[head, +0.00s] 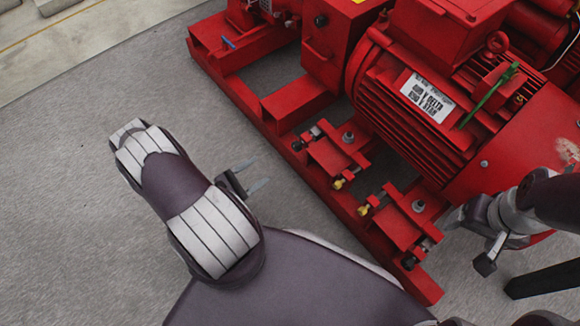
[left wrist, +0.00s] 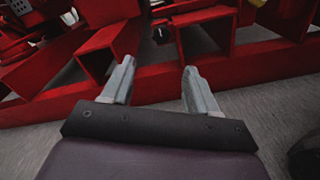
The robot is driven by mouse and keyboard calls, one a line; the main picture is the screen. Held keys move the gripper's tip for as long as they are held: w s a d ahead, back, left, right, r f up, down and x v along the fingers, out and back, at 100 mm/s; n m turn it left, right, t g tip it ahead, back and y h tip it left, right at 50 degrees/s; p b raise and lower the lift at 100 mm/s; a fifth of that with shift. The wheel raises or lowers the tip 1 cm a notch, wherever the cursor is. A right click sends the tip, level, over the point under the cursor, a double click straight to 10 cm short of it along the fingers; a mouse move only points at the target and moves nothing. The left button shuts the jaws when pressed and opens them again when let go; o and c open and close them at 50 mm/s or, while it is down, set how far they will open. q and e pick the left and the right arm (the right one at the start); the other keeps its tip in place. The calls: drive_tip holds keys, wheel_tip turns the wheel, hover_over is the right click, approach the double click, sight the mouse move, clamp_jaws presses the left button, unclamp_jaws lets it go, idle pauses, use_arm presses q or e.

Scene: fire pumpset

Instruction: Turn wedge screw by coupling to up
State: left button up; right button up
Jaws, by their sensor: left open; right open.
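Several screws sit on two red mounting brackets beside the big red motor (head: 425,100) in the head view. The upper bracket has a dark-headed screw (head: 298,145) and a yellow-tipped screw (head: 340,183). The lower bracket has a yellow-tipped screw (head: 364,209) and a dark-headed screw (head: 409,262). I cannot tell which is the wedge screw by the coupling. My left gripper (head: 262,175) is open and empty, left of the base frame; in the left wrist view (left wrist: 157,82) its fingers point at red beams. My right gripper (head: 458,222) is open, right of the lower bracket, partly hidden.
The red base frame (head: 262,118) runs diagonally across the head view. Bare grey floor (head: 70,230) lies left of the frame. A dark bar (head: 540,280) lies at the lower right.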

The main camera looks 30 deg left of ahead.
sight(294, 148)
use_arm(q)
drive_tip(key=b+x, duration=0.4)
drive_tip(key=x, duration=0.7)
drive_tip(key=shift+w+d+b, duration=0.15)
drive_tip(key=shift+d+b, duration=0.1)
drive_tip(key=shift+b, duration=0.1)
drive_tip(key=shift+w+d+r, duration=0.2)
drive_tip(key=shift+w, duration=0.25)
drive_tip(key=c, duration=1)
